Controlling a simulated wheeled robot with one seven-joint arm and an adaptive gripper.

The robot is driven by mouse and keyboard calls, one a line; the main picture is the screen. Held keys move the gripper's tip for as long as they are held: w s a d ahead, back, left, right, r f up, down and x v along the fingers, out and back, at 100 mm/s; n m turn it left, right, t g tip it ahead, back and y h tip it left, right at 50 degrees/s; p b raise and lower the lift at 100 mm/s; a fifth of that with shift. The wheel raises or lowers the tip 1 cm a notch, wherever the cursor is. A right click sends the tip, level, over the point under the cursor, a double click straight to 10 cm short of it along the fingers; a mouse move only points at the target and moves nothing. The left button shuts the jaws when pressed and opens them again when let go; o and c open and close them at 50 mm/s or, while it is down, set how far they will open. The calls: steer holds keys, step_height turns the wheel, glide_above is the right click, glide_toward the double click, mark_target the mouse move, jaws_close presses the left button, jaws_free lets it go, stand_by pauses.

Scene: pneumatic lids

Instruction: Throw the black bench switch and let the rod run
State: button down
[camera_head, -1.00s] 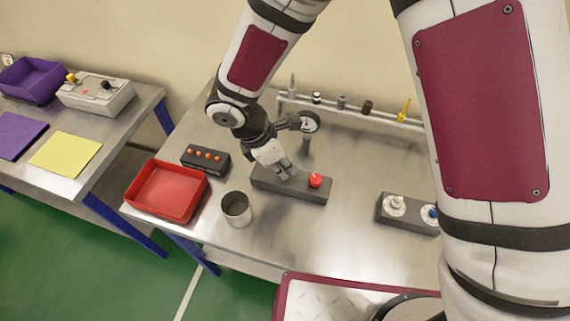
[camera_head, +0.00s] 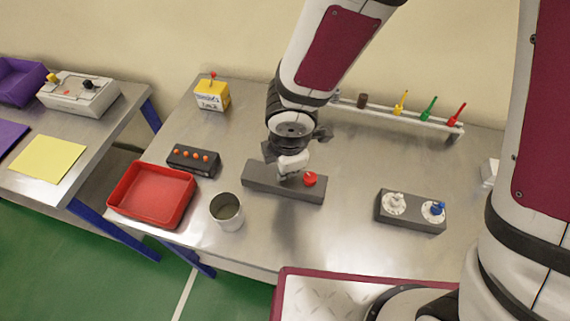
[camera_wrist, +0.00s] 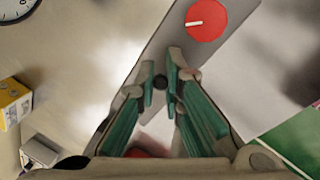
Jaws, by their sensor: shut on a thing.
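A long dark grey switch box (camera_head: 262,180) lies on the steel bench, with a red knob (camera_head: 310,179) on its right part. The knob also shows at the top of the wrist view (camera_wrist: 207,20), with a white mark on it. My gripper (camera_head: 291,176) is low over the box, just left of the red knob. In the wrist view its fingertips stand on both sides of a small round black switch (camera_wrist: 161,83) and are shut on it. The head view hides this switch behind the fingers. I cannot make out a rod.
A red tray (camera_head: 150,215), a metal cup (camera_head: 226,212) and a block with orange buttons (camera_head: 193,160) stand to the left. A two-dial box (camera_head: 410,211) is at the right. A yellow box (camera_head: 212,95) and a tool rack (camera_head: 398,113) stand behind.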

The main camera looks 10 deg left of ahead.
mark_target(288, 185)
steer(key=c, duration=1.7)
jaws_free()
steer(key=shift+o, duration=0.2)
steer(key=v, duration=1.2)
